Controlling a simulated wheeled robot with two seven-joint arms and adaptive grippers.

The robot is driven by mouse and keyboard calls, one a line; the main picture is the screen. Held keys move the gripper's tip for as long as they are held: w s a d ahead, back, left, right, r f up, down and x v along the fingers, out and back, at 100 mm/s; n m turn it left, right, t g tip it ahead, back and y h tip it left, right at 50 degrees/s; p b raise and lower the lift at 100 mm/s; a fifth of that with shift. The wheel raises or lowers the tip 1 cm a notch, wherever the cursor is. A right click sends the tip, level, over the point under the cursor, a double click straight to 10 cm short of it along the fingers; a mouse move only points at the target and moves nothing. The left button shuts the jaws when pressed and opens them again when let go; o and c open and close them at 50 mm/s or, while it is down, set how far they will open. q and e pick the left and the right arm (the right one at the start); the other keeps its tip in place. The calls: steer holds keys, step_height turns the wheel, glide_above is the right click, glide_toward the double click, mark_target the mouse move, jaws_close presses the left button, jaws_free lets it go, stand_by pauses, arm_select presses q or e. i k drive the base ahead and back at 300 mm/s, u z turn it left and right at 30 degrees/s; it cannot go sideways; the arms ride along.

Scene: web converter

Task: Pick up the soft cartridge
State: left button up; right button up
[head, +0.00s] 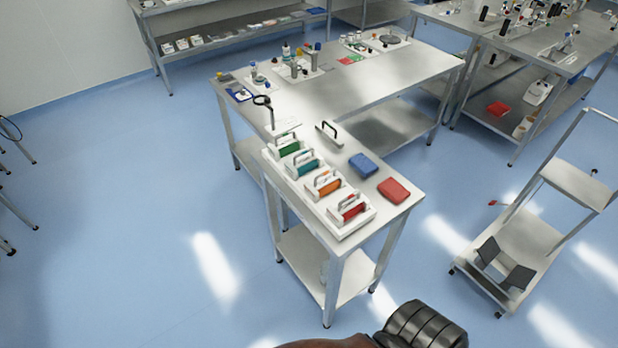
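Several handled cartridges sit in a row in a white rack (366,217) along the left edge of the near metal table. From back to front their colours are green (289,150), teal (309,167), orange (330,187) and red (353,211). I see no readable label, so I cannot tell which one is the soft cartridge. Neither of my grippers shows in the head view.
A blue box (363,165) and a red box (394,190) lie on the near table (405,208), right of the rack. A dark handle (328,131) stands behind them. A cart (520,243) stands at the right. Blue floor (130,220) at the left is clear.

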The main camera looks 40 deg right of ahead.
mark_target(322, 187)
steer(key=z, duration=0.3)
steer(key=i, duration=0.65)
steer(key=z, duration=0.55)
